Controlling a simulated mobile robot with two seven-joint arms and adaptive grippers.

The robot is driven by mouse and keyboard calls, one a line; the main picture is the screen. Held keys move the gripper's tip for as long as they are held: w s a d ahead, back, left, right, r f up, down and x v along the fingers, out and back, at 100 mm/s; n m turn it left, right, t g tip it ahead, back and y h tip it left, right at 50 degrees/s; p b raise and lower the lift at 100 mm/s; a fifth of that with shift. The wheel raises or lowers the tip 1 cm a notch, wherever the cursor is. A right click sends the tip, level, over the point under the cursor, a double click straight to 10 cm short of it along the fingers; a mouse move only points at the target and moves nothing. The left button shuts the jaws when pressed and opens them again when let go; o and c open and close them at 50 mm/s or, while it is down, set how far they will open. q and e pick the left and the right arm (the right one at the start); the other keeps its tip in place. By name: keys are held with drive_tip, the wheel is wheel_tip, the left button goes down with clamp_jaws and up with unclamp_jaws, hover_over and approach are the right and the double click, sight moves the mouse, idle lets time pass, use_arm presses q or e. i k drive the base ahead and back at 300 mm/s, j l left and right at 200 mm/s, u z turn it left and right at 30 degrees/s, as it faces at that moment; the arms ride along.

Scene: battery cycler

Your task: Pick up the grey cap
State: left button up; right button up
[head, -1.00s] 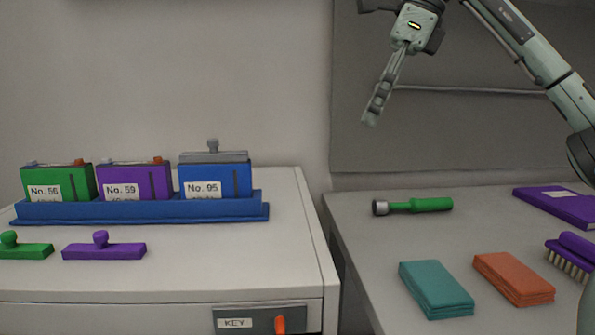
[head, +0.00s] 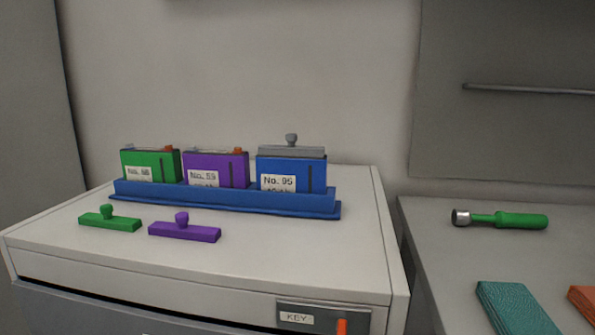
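The grey cap (head: 291,149) sits on top of the blue battery (head: 290,173) labelled No. 95, with its knob upward. That battery stands at the right end of the blue tray (head: 225,199) on the white cabinet. A purple battery (head: 215,168) labelled No. 59 and a green battery (head: 150,164) stand to its left in the same tray, without caps on top. A green cap (head: 109,219) and a purple cap (head: 185,229) lie on the cabinet top in front of the tray. Neither of my grippers shows in the head view now.
The cabinet top (head: 270,255) is clear in front of the tray's right part. A KEY panel (head: 322,318) with an orange switch is on its front.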

sight(291, 150)
drive_tip(key=k, duration=1.5)
